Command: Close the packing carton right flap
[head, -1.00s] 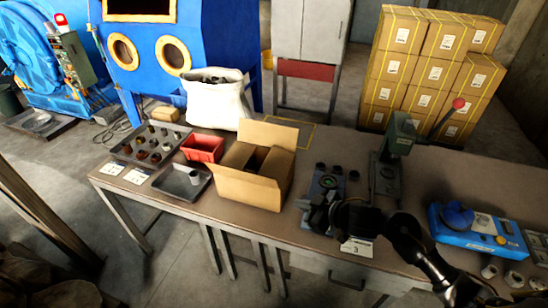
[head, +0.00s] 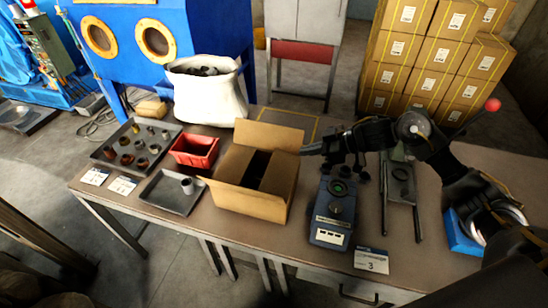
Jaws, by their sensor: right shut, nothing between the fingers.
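The brown packing carton (head: 248,203) stands on the workbench in the middle of the head view. Its back flap (head: 270,135) stands up and its front flap leans outward. The top is partly open and dark inside. A panel at its right side (head: 282,178) shows, but I cannot tell the right flap's exact angle. My right gripper (head: 312,149) is shut and empty, just right of the carton's back right corner, pointing left at it. I cannot tell if it touches the carton. My left gripper is not in view.
A red bin (head: 195,150), a grey tray (head: 165,197) and a tray of small parts (head: 117,150) lie left of the carton. A white sack (head: 208,97) stands behind. A blue-grey device (head: 333,215) sits close to the carton's right, under my right arm.

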